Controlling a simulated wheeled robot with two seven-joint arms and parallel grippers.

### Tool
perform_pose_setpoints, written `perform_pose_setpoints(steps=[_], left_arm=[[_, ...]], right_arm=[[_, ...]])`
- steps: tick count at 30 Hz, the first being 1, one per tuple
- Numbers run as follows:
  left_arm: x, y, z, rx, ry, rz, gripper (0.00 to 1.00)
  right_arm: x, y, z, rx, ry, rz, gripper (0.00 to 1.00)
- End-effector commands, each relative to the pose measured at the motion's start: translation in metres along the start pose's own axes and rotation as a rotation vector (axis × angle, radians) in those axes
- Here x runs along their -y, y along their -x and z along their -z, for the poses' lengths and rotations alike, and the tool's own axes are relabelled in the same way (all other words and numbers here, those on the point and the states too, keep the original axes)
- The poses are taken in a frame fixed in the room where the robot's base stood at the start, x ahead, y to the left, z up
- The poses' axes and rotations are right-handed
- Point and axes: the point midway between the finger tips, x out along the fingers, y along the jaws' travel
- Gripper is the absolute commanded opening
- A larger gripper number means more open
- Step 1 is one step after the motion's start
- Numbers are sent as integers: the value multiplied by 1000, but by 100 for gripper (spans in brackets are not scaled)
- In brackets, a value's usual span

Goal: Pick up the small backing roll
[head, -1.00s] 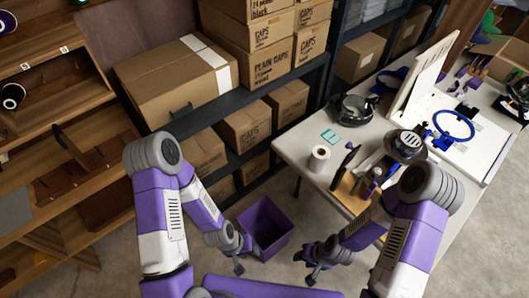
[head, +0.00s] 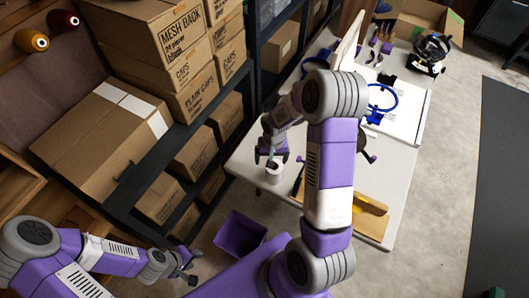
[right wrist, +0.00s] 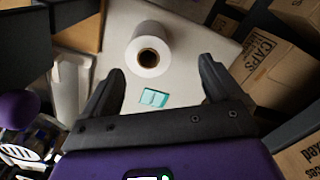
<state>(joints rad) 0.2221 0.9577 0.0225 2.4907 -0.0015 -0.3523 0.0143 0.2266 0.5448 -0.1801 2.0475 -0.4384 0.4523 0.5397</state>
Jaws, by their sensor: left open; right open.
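The small backing roll (head: 274,175) is a white roll with a dark core hole, standing upright near the left edge of the white table. My right gripper (head: 272,158) is just above it in the head view and partly covers it. In the right wrist view the roll (right wrist: 148,38) shows beyond the fingertips, left of the middle between them. The right gripper's fingers (right wrist: 162,70) are spread and empty; nothing shows in their grasp. My left gripper (head: 188,271) is open and empty, low at the lower left near the purple bin.
The white table (head: 392,200) holds a blue ring (head: 382,97), tools and a wooden board. A small teal card (right wrist: 154,97) lies near the roll. A purple bin (head: 240,236) stands on the floor. Shelves with cardboard boxes (head: 105,128) flank the table on the left.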

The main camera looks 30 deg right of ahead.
Motion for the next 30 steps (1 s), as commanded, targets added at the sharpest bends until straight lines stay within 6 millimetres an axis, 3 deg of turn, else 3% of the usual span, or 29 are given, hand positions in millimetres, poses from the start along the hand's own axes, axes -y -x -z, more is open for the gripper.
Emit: perform_pose_setpoints(steps=[1,6,22,30], left_arm=[[11,-26,-1,6,3,2,43],[20,-50,-1,8,5,3,43],[26,-66,0,7,4,2,43],[30,-76,0,7,4,2,43]], right_arm=[[-6,-26,-1,10,-9,-16,92],[-21,-39,8,1,-39,-50,92],[-22,-83,6,5,-36,-48,92],[-25,-122,3,5,-36,-47,92]])
